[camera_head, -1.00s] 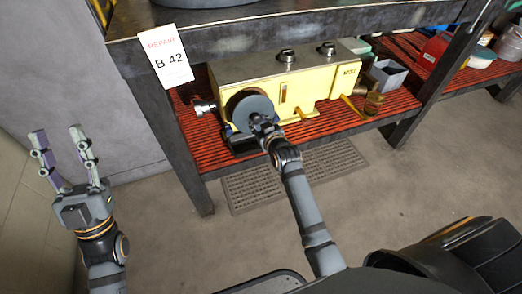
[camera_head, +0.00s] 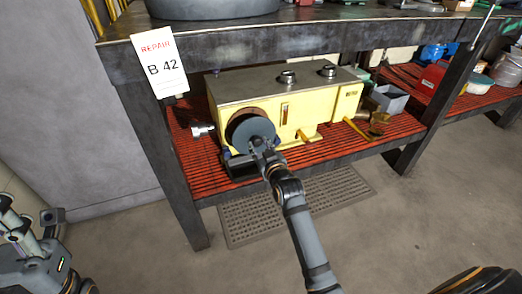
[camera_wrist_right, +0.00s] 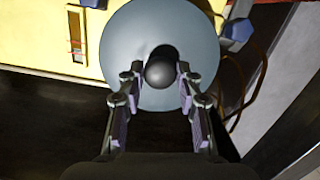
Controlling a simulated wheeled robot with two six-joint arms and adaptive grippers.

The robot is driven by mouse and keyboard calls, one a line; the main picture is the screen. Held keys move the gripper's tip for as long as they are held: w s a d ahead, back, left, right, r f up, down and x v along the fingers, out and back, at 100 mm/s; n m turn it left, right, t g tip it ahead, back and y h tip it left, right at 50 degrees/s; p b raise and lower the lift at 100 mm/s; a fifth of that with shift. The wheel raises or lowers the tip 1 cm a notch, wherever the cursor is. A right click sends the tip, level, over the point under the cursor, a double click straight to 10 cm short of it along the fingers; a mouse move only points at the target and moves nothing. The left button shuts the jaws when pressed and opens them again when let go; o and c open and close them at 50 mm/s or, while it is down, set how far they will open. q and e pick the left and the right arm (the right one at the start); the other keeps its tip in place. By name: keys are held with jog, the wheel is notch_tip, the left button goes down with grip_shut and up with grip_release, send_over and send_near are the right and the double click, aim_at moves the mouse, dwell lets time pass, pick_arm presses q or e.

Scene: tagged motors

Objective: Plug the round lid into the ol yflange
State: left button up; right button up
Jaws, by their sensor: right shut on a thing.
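The round lid (camera_head: 262,130) is a grey-blue disc with a black knob (camera_wrist_right: 160,72). My right gripper (camera_head: 262,147) is shut on the knob, with a finger on each side in the wrist view (camera_wrist_right: 158,85). The oily flange (camera_head: 237,121) shows as a brownish round rim on the front left of the yellow machine (camera_head: 318,104). The lid covers most of it and sits a little right of and below it; the head view cannot tell whether they touch. My left gripper (camera_head: 32,222) is at the left edge, partly cut off, fingers apart, empty.
The machine stands on a red slatted shelf (camera_head: 200,180) under a dark metal bench (camera_head: 330,38) with a leg left of it. A grey bin (camera_head: 389,98) and a brass part (camera_head: 378,122) are at its right. A floor grate (camera_head: 300,205) lies below.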

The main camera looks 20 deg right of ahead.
aim_at(255, 135)
jog(key=w+b, duration=0.1)
jog(key=w, duration=0.1)
jog(key=shift+w+f+b, duration=0.1)
jog(key=shift+w+b, duration=0.2)
jog(key=shift+w, duration=0.05)
jog(key=shift+w+b, duration=0.5)
jog(key=shift+w, duration=0.4)
jog(key=shift+r, duration=0.2)
jog(key=shift+p, duration=0.55)
jog(key=shift+p, duration=0.55)
dwell(0.8)
jog(key=shift+p, duration=0.5)
jog(key=shift+w, duration=0.55)
